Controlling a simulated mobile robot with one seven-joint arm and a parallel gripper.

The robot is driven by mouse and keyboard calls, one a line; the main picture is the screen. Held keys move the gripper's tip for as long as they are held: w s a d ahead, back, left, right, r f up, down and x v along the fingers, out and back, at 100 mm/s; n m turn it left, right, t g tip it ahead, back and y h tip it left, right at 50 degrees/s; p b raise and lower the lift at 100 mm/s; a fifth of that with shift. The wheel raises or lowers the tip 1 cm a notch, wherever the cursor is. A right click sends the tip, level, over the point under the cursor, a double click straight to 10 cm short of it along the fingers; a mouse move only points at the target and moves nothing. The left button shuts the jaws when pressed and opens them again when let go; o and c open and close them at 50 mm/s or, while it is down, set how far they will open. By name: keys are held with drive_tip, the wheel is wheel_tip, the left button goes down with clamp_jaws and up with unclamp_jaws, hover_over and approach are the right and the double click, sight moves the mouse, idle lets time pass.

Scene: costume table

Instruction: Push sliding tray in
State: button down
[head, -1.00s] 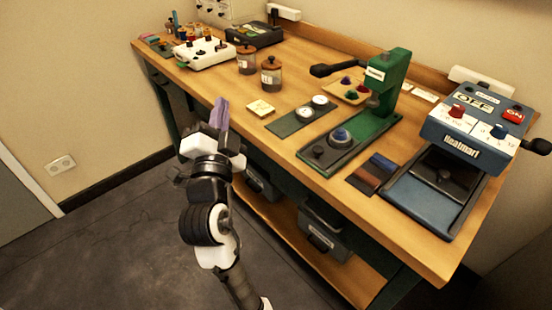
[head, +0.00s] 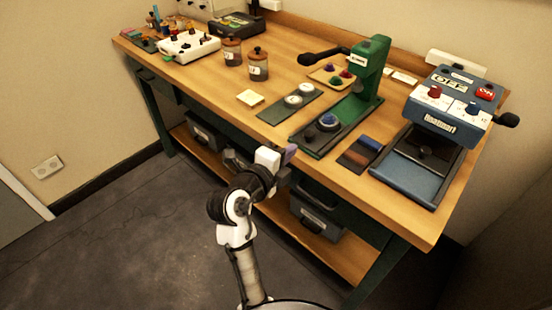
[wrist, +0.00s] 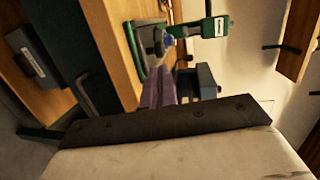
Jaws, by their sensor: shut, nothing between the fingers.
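A green press (head: 369,70) with a black lever stands on the workbench. Its long green tray (head: 308,143) reaches out toward the front edge, with a black knob (head: 309,132) and a blue round piece (head: 328,120) on it. In the wrist view the blue piece (wrist: 168,39) and the green press (wrist: 209,28) show beyond the fingers. My gripper (head: 290,153) has purple fingers, which also show in the wrist view (wrist: 158,88). It is shut and empty, near the bench's front edge, apart from the tray.
A blue heat press (head: 452,105) with a dark sliding-type base stands at right. Colour swatches (head: 360,153) lie between the presses. Grey bins (head: 316,215) sit on the lower shelf.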

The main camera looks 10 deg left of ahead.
sight(312, 134)
drive_tip(key=p+x, duration=0.1)
drive_tip(key=x, duration=0.3)
drive_tip(key=shift+w+d+r+p, duration=0.1)
drive_tip(key=shift+w+d+p, duration=0.05)
drive_tip(key=shift+w+p, duration=0.15)
drive_tip(key=shift+w+d+f, duration=0.25)
drive_tip(key=shift+w, duration=0.3)
drive_tip(key=shift+d+r+b+x, duration=0.1)
drive_tip(key=shift+r+b+x, duration=0.05)
drive_tip(key=shift+x, duration=0.65)
drive_tip(key=shift+d+r+b+x, duration=0.1)
drive_tip(key=shift+d+r+x, duration=0.05)
drive_tip(key=shift+x, duration=0.6)
drive_tip(key=shift+d+r+b+x, duration=0.1)
drive_tip(key=shift+b+x, duration=0.05)
drive_tip(key=shift+x, duration=0.65)
drive_tip(key=shift+s, duration=0.2)
